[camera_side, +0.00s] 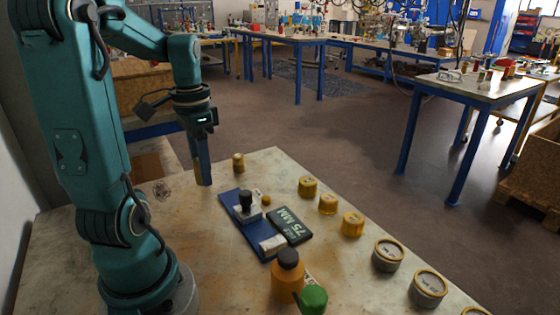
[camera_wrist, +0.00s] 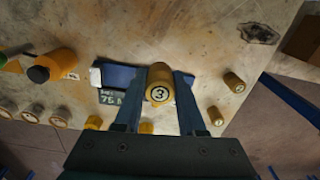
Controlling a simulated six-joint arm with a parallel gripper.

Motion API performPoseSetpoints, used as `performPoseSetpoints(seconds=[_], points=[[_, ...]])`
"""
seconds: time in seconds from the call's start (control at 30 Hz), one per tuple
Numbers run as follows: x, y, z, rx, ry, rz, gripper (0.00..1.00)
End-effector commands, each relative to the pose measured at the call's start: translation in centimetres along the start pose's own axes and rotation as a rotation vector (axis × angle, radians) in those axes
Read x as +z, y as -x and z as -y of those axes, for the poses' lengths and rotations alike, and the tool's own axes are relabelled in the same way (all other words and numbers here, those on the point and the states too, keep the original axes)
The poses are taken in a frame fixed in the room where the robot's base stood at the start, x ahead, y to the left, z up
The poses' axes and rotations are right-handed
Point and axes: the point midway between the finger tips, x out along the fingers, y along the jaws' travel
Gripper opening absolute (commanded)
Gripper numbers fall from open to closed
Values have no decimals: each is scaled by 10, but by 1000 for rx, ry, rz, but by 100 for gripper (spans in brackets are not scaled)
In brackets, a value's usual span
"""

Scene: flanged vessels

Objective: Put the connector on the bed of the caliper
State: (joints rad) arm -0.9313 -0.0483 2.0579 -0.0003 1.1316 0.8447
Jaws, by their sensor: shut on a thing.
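My gripper (camera_wrist: 156,98) is shut on a yellow-brown cylindrical connector (camera_wrist: 158,85) with a "3" on its end face, which points at the wrist camera. In the side view, my gripper (camera_side: 204,180) points down with its fingers close to the table top, left of the caliper, and the connector is hidden by the fingers. The caliper (camera_side: 232,211) is a blue bed on the table with a pale block under a dark knob, another pale block nearer the camera, and a dark display reading "75 MM" (camera_side: 290,226). In the wrist view, the caliper (camera_wrist: 116,76) is partly hidden behind the fingers.
A yellow cylinder (camera_side: 238,163) stands just right of my gripper. More yellow cylinders (camera_side: 307,187) and grey vessels (camera_side: 388,256) line the table's right edge. An orange bottle with a black cap (camera_side: 287,277) and a green object (camera_side: 313,299) stand at the front.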

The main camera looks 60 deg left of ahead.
Motion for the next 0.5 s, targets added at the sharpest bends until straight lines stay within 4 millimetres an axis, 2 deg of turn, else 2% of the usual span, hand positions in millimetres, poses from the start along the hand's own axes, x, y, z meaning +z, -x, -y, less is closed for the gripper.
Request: performPoseSetpoints(seconds=[0.17,0.5], points=[[-10,-11,-13,4,3,3,0],[-50,-50,-64,3,0,6,0]])
